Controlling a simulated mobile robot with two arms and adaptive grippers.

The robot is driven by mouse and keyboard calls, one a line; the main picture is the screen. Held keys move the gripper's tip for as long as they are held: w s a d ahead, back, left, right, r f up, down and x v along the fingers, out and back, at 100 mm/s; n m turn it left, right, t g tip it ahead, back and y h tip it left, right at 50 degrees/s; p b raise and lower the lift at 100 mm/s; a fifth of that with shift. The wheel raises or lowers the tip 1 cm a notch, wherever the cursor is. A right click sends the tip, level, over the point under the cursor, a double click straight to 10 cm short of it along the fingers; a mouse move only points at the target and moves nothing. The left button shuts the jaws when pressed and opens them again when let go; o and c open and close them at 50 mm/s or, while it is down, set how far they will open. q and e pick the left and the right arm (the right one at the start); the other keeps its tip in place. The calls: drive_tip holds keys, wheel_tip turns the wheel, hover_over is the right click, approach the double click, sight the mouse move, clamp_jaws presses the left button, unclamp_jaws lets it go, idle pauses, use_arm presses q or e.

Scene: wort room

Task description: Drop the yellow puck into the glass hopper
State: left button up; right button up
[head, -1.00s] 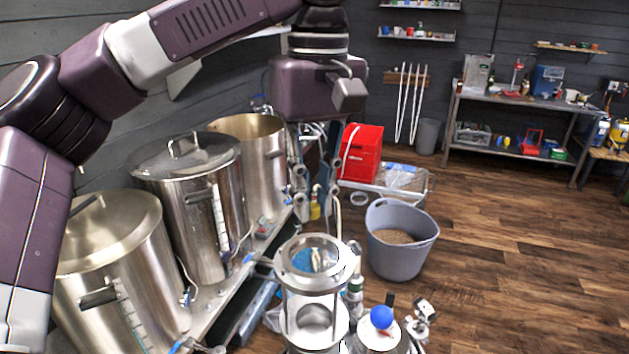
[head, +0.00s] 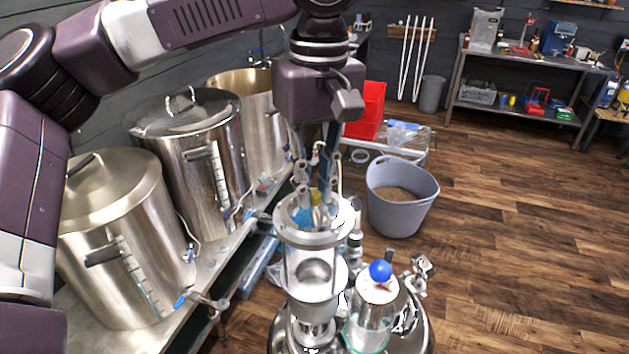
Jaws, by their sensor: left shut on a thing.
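The glass hopper (head: 297,262) is a clear cylinder between metal rings, with a pale cone inside. It stands upright low in the middle of the view. My left gripper (head: 318,199) points down at the hopper's open top, with its fingertips overlapping the rim in the picture. It is shut on the yellow puck (head: 316,198), of which only a small yellow patch shows between the fingers. I cannot tell whether the puck is inside the rim or just above it. My right gripper is not in view.
Steel kettles (head: 205,165) line the bench on the left, close to my left arm. A blue-knobbed vessel (head: 372,305) stands right of the hopper. A grey tub of grain (head: 430,195) and a red crate (head: 372,108) are behind. The wooden floor at right is clear.

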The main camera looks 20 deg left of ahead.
use_arm(q)
drive_tip(key=shift+s, duration=0.15)
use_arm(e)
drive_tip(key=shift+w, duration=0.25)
use_arm(q)
drive_tip(key=o, duration=0.7)
drive_tip(key=shift+o, duration=0.2)
wheel_tip(320, 180, up, 12)
drive_tip(key=shift+d, duration=0.15)
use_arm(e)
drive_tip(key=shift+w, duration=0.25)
